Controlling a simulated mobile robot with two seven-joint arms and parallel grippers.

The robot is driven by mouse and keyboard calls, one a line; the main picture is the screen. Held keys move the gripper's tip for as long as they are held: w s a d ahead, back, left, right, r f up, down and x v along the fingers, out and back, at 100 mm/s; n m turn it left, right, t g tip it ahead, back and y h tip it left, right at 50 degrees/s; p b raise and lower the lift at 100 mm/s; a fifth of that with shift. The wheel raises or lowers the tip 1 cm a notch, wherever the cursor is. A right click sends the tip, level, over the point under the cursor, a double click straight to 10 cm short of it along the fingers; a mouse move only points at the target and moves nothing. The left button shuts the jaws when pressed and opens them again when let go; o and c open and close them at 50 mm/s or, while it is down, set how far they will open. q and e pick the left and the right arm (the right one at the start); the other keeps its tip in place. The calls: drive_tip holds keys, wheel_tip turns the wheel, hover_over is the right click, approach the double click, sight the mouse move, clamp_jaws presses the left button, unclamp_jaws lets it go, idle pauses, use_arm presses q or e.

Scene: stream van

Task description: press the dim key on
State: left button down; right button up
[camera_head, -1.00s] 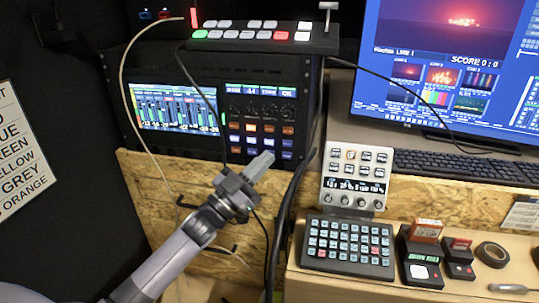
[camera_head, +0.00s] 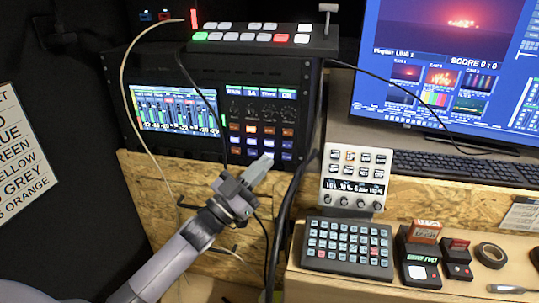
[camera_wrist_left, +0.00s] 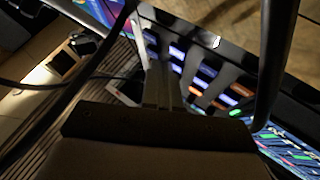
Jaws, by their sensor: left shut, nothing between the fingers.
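My left gripper (camera_head: 262,163) is shut and empty. In the head view it stands in front of the lower right part of a black rack mixer (camera_head: 207,100), near the lower rows of lit keys (camera_head: 258,142). Those keys are orange, white and blue. I cannot read which one is the dim key. I cannot tell whether the fingertips touch a key. My right gripper is not in view.
A black cable (camera_head: 288,205) hangs just right of my gripper. A white switcher panel (camera_head: 355,176) and a keypad (camera_head: 348,247) stand to the right on the wooden desk. A switcher (camera_head: 258,36) sits on top of the rack. A monitor (camera_head: 440,65) is at the right.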

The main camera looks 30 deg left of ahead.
use_arm(q)
drive_tip(key=shift+s, duration=0.1)
drive_tip(key=s+p, duration=0.1)
drive_tip(key=s, duration=0.1)
drive_tip(key=s+d+p, duration=0.1)
drive_tip(key=s+p, duration=0.1)
drive_tip(key=s, duration=0.1)
drive_tip(key=shift+s+d, duration=0.25)
drive_tip(key=shift+s, duration=0.1)
idle(0.3)
drive_tip(key=s+d+f+n+g+y+p, duration=0.1)
drive_tip(key=s+f+g+y, duration=0.1)
drive_tip(key=s+f, duration=0.4)
drive_tip(key=s+d+f+n+g+y, duration=0.2)
drive_tip(key=s+f+g, duration=0.3)
drive_tip(key=f, duration=0.5)
drive_tip(key=s+d+f+n+g+y+p, duration=0.1)
drive_tip(key=s+d+f+g+y, duration=0.1)
drive_tip(key=s+f, duration=0.5)
drive_tip(key=shift+s+f+n+g+y+p, duration=0.4)
drive_tip(key=shift+f+g+y, duration=0.1)
drive_tip(key=shift+g, duration=0.7)
